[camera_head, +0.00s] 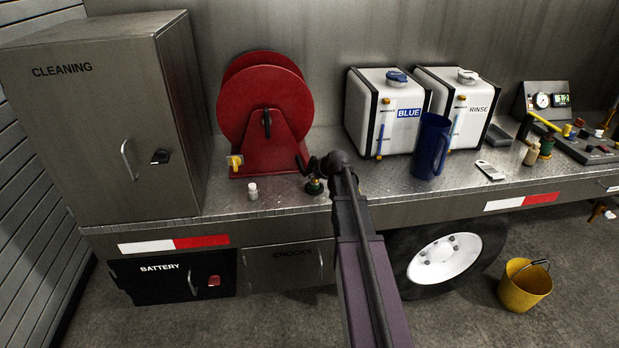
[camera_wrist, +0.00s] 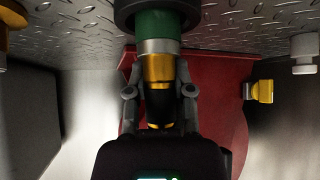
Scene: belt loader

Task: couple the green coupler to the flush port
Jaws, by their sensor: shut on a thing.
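The green coupler (camera_wrist: 166,27) has a dark wide collar, a silver ring and a gold stem. In the wrist view, my gripper (camera_wrist: 160,92) has its fingers closed around the gold stem. In the head view, my gripper (camera_head: 313,168) is at the deck's front part, beside the red reel, with the coupler (camera_head: 314,187) just below it. The coupler looks upright on its dark collar at the deck; I cannot tell whether it is touching. A yellow-handled green fitting (camera_head: 546,147) stands at the far right of the deck. I cannot tell which thing is the flush port.
The red reel (camera_head: 265,98) with a yellow valve stands behind my gripper. The BLUE tank (camera_head: 365,108), RINSE tank (camera_head: 478,125) and blue jug (camera_head: 430,147) stand right. A yellow bucket (camera_head: 524,287) is on the floor.

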